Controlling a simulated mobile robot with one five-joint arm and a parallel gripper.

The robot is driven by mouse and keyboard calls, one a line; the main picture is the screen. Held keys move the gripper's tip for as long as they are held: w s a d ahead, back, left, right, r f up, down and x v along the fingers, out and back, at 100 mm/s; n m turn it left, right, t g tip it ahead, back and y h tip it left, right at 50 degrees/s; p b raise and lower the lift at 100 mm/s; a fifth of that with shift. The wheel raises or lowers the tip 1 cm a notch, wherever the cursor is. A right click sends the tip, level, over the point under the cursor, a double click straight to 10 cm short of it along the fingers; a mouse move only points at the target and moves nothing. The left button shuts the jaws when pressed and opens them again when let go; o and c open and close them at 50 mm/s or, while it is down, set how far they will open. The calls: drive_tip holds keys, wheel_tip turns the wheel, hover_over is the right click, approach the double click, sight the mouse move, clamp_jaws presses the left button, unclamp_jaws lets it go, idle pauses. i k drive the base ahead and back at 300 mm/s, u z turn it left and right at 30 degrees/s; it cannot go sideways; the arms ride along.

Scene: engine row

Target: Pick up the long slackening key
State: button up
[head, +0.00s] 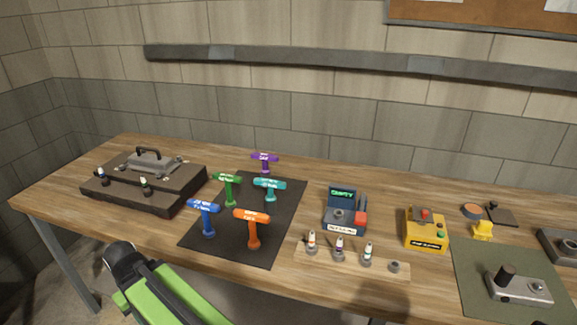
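Several T-handled keys stand upright on a black mat (268,243): a blue key (208,220), an orange key (253,230), a green key (230,190), a teal key (270,189) and a purple key (265,163) at the back edge. Their handles carry small white lettering that I cannot read, so I cannot tell which one is the long slackening key. The blue and orange keys stand nearest the front. My green arm shows at the bottom left, in front of the table edge. No gripper fingers show.
A dark engine block (128,198) sits left of the mat. Right of it are a device with a green "EMPTY" screen (342,195), a wooden rack with small bottles (385,267) and a yellow box (425,233). A green mat (480,262) with a metal part lies at far right.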

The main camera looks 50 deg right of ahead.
sight(265, 171)
drive_tip(key=u, duration=0.05)
drive_tip(key=i, duration=1)
drive_tip(key=z, duration=0.05)
